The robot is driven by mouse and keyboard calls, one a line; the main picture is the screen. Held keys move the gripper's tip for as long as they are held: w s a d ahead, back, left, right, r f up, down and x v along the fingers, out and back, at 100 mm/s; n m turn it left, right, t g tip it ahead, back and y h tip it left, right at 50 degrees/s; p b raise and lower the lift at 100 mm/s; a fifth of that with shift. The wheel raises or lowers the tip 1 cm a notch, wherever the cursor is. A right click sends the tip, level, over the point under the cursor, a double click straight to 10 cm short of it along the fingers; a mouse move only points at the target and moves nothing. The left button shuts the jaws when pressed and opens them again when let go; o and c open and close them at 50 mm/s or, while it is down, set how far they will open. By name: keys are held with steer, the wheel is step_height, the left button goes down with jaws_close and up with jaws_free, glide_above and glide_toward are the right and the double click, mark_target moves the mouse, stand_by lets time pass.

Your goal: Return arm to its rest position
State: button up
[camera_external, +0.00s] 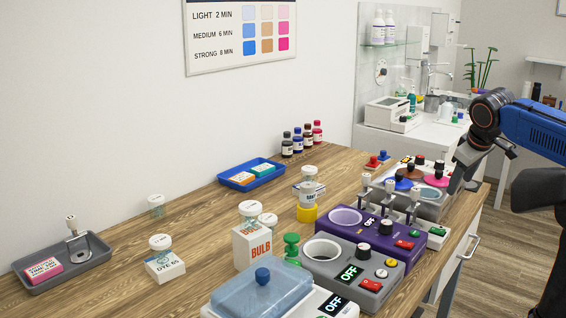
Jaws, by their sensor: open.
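My arm comes in from the right edge with a blue link and a dark wrist joint. My gripper (457,180) hangs down from that joint, beside the back right end of the wooden bench (130,228). It is open, and I see nothing held in it. Its fingers are small in the picture and partly overlap the grey device behind them. I cannot tell whether it touches that device or the bench edge.
A purple device (375,236), a grey device (345,262) and a blue-lidded box (262,295) line the bench's right side. A blue tray (252,174) and a grey tray (95,246) stand further left. A white sink counter (435,130) is behind.

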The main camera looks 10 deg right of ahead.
steer(key=s+d+f+m, duration=0.1)
steer(key=s+d+f, duration=0.4)
steer(key=d+f, duration=0.1)
steer(key=s+d+f+m, duration=0.1)
steer(key=s+f+m, duration=0.1)
steer(key=s+f, duration=0.4)
steer(key=s+d+f+m+y, duration=0.1)
steer(key=s+f, duration=0.5)
steer(key=f, duration=0.6)
steer(key=shift+d+f+m+g, duration=0.15)
steer(key=shift+d+m+g, duration=0.2)
steer(key=shift+m, duration=0.45)
steer(key=shift+s, duration=0.1)
